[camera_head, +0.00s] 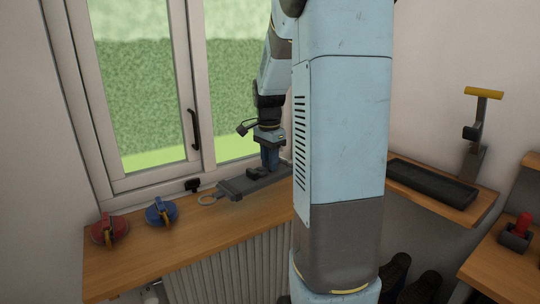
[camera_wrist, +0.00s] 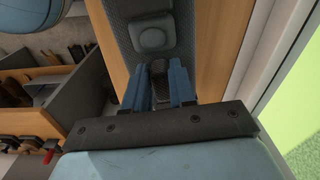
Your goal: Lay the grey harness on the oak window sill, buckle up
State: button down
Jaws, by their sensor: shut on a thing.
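The grey harness (camera_head: 236,187) is a long flat strap-like piece with a ring at its left end. In the head view it lies along, or just above, the oak window sill (camera_head: 190,250); I cannot tell whether it fully touches. My gripper (camera_head: 270,166) points down at it. In the wrist view my blue fingers (camera_wrist: 160,88) are shut on a dark part of the harness (camera_wrist: 132,8). A raised round-cornered buckle (camera_wrist: 151,38) faces the wrist camera, just beyond the fingertips. My arm hides the harness's right end in the head view.
A red round device (camera_head: 110,230) and a blue one (camera_head: 160,212) stand on the sill's left part. A small black item (camera_head: 192,185) sits by the window frame. A black tray (camera_head: 432,182) lies on the right-hand shelf. The sill's front strip is clear.

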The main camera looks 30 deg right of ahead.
jog(key=shift+f, duration=3.55)
jog(key=c, duration=0.8)
grip_release()
jog(key=shift+c, duration=0.2)
jog(key=r, duration=1.3)
jog(key=shift+a+r, duration=0.25)
jog(key=shift+r, duration=0.1)
jog(key=s+a+r+n+t, duration=0.1)
jog(key=s+a+n+t, duration=0.1)
jog(key=s+a+n, duration=0.6)
jog(key=s+a+r+n+t, duration=0.1)
jog(key=s+a+n+t, duration=0.2)
jog(key=s+a+n, duration=0.5)
jog(key=s+a, duration=0.1)
jog(key=s, duration=0.4)
jog(key=shift+s+r+t, duration=0.2)
jog(key=shift+r+t, duration=0.1)
jog(key=shift+r, duration=0.1)
